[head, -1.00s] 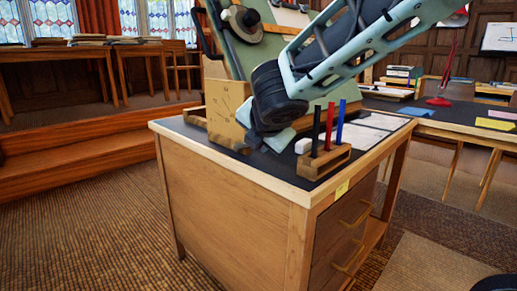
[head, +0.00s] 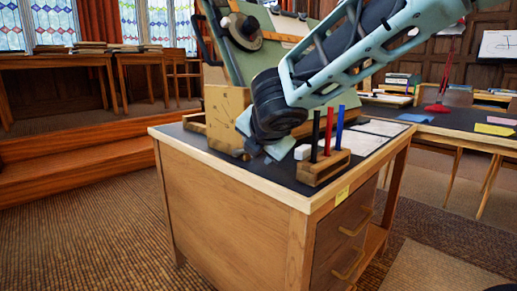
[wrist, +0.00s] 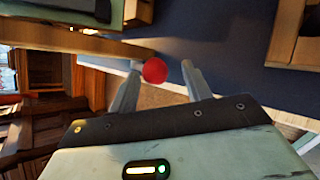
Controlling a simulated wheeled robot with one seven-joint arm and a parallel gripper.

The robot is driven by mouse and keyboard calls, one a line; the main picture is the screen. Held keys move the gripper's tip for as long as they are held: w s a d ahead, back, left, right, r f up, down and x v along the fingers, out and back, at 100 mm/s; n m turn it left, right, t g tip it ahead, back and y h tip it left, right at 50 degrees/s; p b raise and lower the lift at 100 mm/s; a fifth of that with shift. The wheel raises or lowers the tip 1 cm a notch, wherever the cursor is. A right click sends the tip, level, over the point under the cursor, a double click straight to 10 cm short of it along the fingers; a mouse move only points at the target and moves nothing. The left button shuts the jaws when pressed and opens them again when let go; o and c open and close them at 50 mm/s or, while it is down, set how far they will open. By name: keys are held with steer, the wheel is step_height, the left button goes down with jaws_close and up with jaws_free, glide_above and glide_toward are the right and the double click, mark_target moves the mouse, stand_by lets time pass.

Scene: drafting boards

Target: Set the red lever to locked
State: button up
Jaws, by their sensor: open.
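The red round knob of the lever (wrist: 155,70) shows in the wrist view, between the fingers and nearer the left one. Its shaft and any locked marking cannot be made out. In the head view I cannot see the lever; the wooden panel (head: 226,112) and my gripper cover that part of the desk. My gripper (wrist: 161,68) is open, with a finger on each side of the knob; whether either touches it is unclear. In the head view my gripper (head: 262,138) is low over the dark desk top, just right of the panel.
A wooden pen holder (head: 323,167) with black, red and blue upright pens stands near the desk's front right. A white block (head: 302,152) lies beside it. A tilted green drafting board (head: 245,60) stands behind my gripper. Paper sheets (head: 378,128) lie at the back right.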

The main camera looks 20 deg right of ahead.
steer(key=p+v, duration=0.7)
steer(key=v, duration=1)
steer(key=shift+s, duration=0.2)
steer(key=s+a+f+m+g+y, duration=0.4)
steer(key=s+f+m+g, duration=0.6)
steer(key=s+f+m, duration=0.7)
step_height(320, 180, up, 28)
steer(key=a+h+p, duration=0.1)
steer(key=p, duration=2.8)
steer(key=shift+a+p, duration=0.35)
